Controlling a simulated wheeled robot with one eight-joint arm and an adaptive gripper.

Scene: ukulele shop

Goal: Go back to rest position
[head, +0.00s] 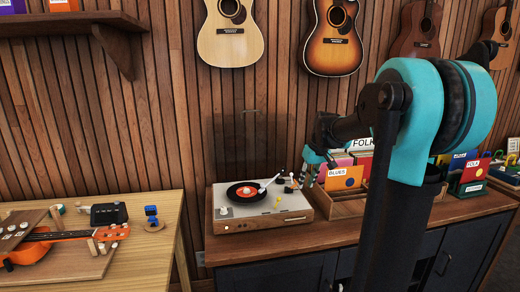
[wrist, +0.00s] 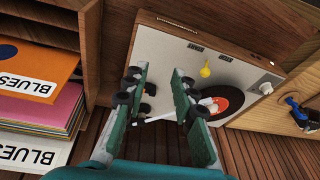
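My arm rises in the right half of the head view and bends down to the left. My gripper (head: 308,170) hangs by the right end of the turntable (head: 235,225), in front of the record sleeves. In the wrist view its two teal fingers (wrist: 159,78) stand apart with nothing held between them. The turntable (wrist: 160,50) lies beyond the fingertips, its black record (wrist: 232,98) with an orange label partly behind the right finger. A white tonearm (head: 268,184) reaches over the record's edge in the head view.
A wooden crate (head: 343,208) of record sleeves, one marked BLUES (head: 343,181), stands close right of the turntable. An orange ukulele (head: 38,246) lies on the left table (head: 160,212). Guitars (head: 230,38) hang on the slatted wall. The cabinet top (head: 275,243) is bare in front.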

